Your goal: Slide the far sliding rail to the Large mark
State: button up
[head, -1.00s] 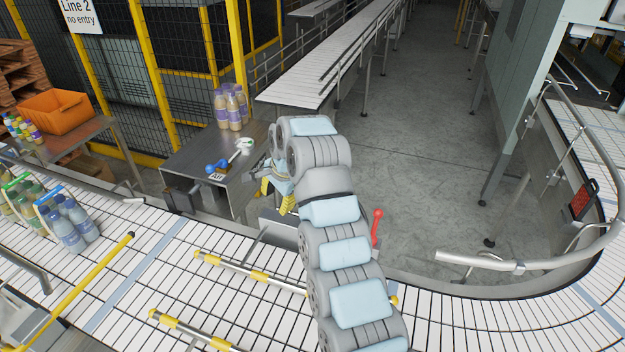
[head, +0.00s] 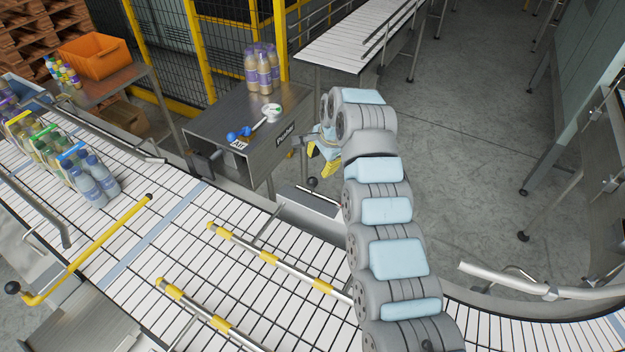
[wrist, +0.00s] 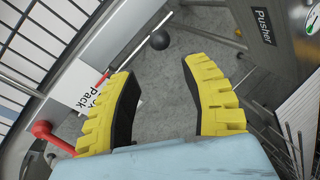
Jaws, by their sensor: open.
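The far sliding rail (head: 275,258), a silver bar with yellow bands, lies over the white conveyor, its right end hidden behind my arm. A rod runs from it toward the conveyor's far edge. A black ball knob (head: 312,183) stands beside a pale plate at that edge; it also shows in the wrist view (wrist: 160,40). My gripper (head: 324,164) is above and beyond the far edge, near the knob. In the wrist view my gripper (wrist: 158,72) is open and empty, with the knob apart, just past its yellow fingertips. I cannot read a Large mark.
A second yellow-banded rail (head: 205,318) lies nearer. The grey pusher box (head: 250,140) with bottles (head: 262,68) stands left of my gripper. A red handle (wrist: 45,132) and a label reading "Pack" (wrist: 92,98) show in the wrist view. Bottle packs (head: 90,178) stand on the conveyor at left.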

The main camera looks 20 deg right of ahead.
aim_at(313, 179)
jog(key=shift+p+x, duration=0.85)
jog(key=shift+x, duration=3.95)
jog(key=shift+b+x, duration=1.6)
jog(key=shift+b, duration=0.2)
jog(key=shift+s, duration=0.1)
grip_shut()
